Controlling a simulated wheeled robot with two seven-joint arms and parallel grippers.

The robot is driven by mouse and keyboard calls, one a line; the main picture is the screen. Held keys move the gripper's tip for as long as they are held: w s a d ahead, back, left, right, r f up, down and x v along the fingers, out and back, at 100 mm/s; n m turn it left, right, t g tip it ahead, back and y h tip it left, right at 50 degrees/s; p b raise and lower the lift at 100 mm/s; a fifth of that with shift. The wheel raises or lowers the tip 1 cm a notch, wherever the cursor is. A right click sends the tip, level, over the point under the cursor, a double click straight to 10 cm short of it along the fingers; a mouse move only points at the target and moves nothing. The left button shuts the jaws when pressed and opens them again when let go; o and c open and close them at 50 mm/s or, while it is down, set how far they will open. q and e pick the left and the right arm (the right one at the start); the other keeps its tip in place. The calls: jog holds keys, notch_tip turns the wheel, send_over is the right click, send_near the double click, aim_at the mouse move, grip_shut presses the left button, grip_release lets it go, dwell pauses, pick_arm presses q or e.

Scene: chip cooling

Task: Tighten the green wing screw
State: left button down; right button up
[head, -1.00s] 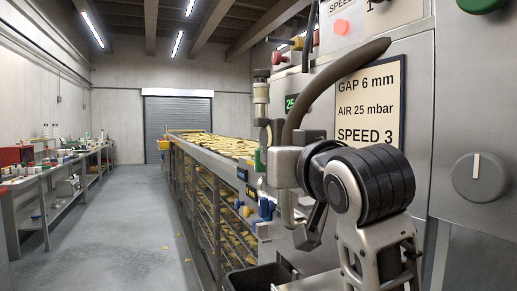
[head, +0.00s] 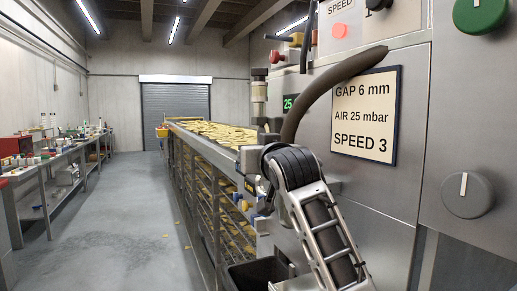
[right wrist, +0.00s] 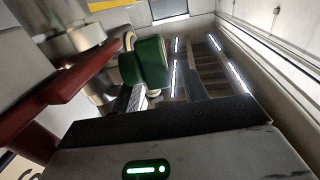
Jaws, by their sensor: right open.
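The green wing screw (right wrist: 146,63) shows in the right wrist view as a green block, above the dark edge of my gripper, beside bright metal cylinders. In the head view I cannot make it out; my right gripper and wrist cover that part of the machine. My right gripper (head: 254,160) is at the machine's near end, beside the conveyor, and is open with nothing seen in it. In the right wrist view the screw looks close to the gripper; I cannot tell whether they touch. My left gripper is not in view.
A dark curved hose (head: 322,88) arches above my right wrist. A dark red bar (right wrist: 62,108) lies left of the screw. The machine's panel carries a sign (head: 364,115) and a grey dial (head: 467,195). A conveyor (head: 205,137) runs back; the floor (head: 120,220) left of it is clear.

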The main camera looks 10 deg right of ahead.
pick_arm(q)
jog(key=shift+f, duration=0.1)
pick_arm(e)
grip_shut()
jog(key=shift+f+t+b, duration=0.3)
jog(key=shift+b, duration=0.4)
jog(key=shift+s+b, duration=0.15)
jog(key=shift+b, duration=0.2)
jog(key=shift+r+t, duration=0.2)
jog(key=shift+t, duration=0.2)
jog(key=shift+r, duration=0.1)
grip_release()
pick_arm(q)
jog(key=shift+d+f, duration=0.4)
